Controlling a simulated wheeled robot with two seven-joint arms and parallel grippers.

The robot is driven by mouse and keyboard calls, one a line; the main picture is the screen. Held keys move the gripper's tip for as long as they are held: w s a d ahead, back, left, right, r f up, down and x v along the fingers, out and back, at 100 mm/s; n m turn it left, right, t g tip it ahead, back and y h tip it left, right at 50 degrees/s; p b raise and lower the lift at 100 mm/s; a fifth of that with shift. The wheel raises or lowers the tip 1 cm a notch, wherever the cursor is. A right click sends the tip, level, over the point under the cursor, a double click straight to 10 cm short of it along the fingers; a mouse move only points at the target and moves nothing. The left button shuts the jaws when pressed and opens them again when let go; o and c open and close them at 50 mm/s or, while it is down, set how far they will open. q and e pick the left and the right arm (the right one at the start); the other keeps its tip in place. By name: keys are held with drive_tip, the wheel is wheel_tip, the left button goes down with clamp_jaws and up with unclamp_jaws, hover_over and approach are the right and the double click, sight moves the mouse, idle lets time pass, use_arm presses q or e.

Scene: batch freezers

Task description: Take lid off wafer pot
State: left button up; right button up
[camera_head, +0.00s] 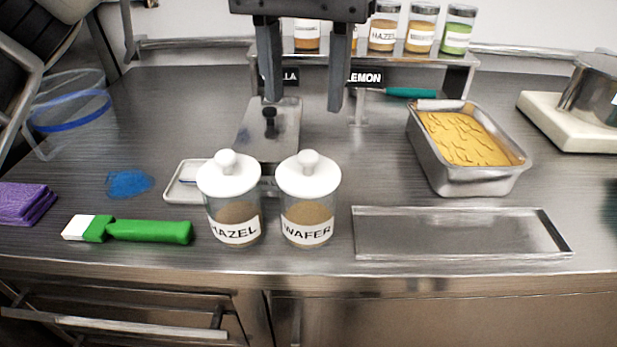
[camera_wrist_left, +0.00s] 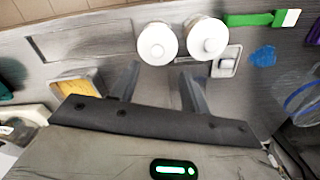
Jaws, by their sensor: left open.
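The wafer pot (camera_head: 306,222) is a clear jar of brown crumbs with a "WAFER" label, upright near the counter's front. Its white lid (camera_head: 308,178) with a round knob sits on it; the lid also shows in the left wrist view (camera_wrist_left: 157,43). My left gripper (camera_head: 305,103) is open and empty, pointing down above the counter, behind the pots and apart from the wafer lid. In the left wrist view its fingertips (camera_wrist_left: 158,72) are just short of that lid. My right gripper is not in view.
The lidded hazel pot (camera_head: 235,224) stands close left of the wafer pot. An empty shallow tray (camera_head: 560,246) lies to the right, a tub of yellow ice cream (camera_head: 432,172) behind it. A green-handled brush (camera_head: 150,231) lies left. A bottle shelf (camera_head: 225,50) stands behind.

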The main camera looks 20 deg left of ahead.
sight(309, 152)
use_arm(q)
drive_tip(key=f, duration=0.7)
drive_tip(key=shift+w+d+f, duration=0.15)
drive_tip(key=shift+d, duration=0.1)
drive_tip(key=shift+c, duration=0.4)
clamp_jaws()
